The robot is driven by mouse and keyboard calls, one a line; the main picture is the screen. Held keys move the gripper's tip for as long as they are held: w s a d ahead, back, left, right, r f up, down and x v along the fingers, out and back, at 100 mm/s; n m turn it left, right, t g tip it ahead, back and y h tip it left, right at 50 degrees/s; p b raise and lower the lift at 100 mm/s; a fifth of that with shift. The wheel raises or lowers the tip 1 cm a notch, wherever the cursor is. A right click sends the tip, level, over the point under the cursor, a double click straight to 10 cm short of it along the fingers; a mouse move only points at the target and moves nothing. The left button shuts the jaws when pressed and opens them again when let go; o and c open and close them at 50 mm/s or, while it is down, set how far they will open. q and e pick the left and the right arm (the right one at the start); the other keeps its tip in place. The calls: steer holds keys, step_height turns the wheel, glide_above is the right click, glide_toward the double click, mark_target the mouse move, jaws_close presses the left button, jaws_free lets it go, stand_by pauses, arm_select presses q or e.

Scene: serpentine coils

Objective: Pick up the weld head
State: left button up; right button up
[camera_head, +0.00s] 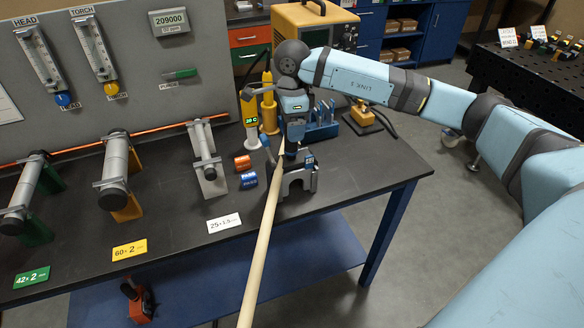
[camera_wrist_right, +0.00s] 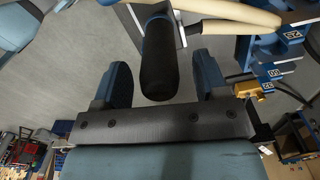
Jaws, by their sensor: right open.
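The weld head (camera_head: 305,160) sits in a grey cradle (camera_head: 298,184) near the right end of the dark bench. A long beige hose (camera_head: 262,240) runs from it toward the front. My right gripper (camera_head: 293,140) points down over the weld head and hides much of it. In the right wrist view the black handle (camera_wrist_right: 158,60) of the weld head lies between my two blue-and-black fingers, with a gap on each side. The right gripper is open and not closed on the handle. My left gripper is not in view.
Red and blue small blocks (camera_head: 246,170) lie left of the cradle. Yellow posts (camera_head: 268,100), a blue rack (camera_head: 322,125) and a yellow stand (camera_head: 362,115) are behind. The bench's front right corner is bare.

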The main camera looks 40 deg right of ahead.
step_height(320, 180, down, 2)
jaws_close()
steer(key=shift+w+r, duration=0.1)
stand_by(0.5)
steer(key=shift+r, duration=0.1)
